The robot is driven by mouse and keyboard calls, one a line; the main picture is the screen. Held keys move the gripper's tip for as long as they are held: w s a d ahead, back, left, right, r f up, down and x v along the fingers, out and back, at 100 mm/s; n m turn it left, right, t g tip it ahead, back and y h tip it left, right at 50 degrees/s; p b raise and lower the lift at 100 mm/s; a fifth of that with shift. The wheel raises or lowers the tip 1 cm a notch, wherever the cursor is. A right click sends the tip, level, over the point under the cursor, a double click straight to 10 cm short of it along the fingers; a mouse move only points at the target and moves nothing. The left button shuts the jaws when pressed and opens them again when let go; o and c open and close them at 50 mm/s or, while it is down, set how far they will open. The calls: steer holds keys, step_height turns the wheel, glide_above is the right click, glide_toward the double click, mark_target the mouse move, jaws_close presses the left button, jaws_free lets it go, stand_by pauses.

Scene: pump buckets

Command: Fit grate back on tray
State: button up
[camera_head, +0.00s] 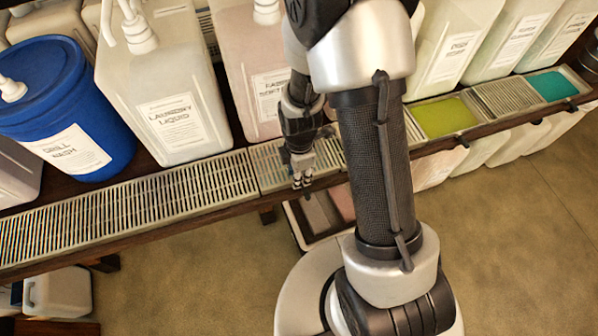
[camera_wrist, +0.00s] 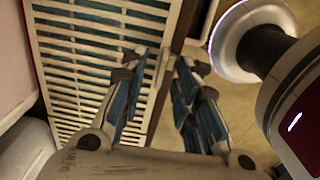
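In the head view, a pale slatted grate (camera_head: 266,172) lies along the shelf's front edge, on the tray section in front of the rinse jug. In the wrist view, this grate (camera_wrist: 85,70) fills the left side, with bluish colour showing between its slats. It looks flat; whether it is fully seated in its tray I cannot tell. My gripper (camera_head: 302,178) points down at the grate's front edge. In the wrist view, my gripper (camera_wrist: 165,68) has its blue-padded fingers apart, one over the grate side and one beyond the shelf edge. I see nothing clamped between them.
A longer grate (camera_head: 130,205) runs left. To the right are a yellow-green open tray (camera_head: 445,117), another grate (camera_head: 507,95) and a teal open tray (camera_head: 552,86). A laundry jug (camera_head: 165,100) and a blue drum (camera_head: 60,110) stand close behind. The floor in front is mostly clear.

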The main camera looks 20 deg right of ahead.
step_height(320, 180, up, 12)
stand_by(0.5)
steer(key=shift+s, duration=0.1)
steer(key=s+r+m+t, duration=0.4)
steer(key=s+r+m, duration=1)
steer(key=r+m, duration=0.4)
steer(key=shift+s+r, duration=0.4)
steer(key=shift+r, duration=0.1)
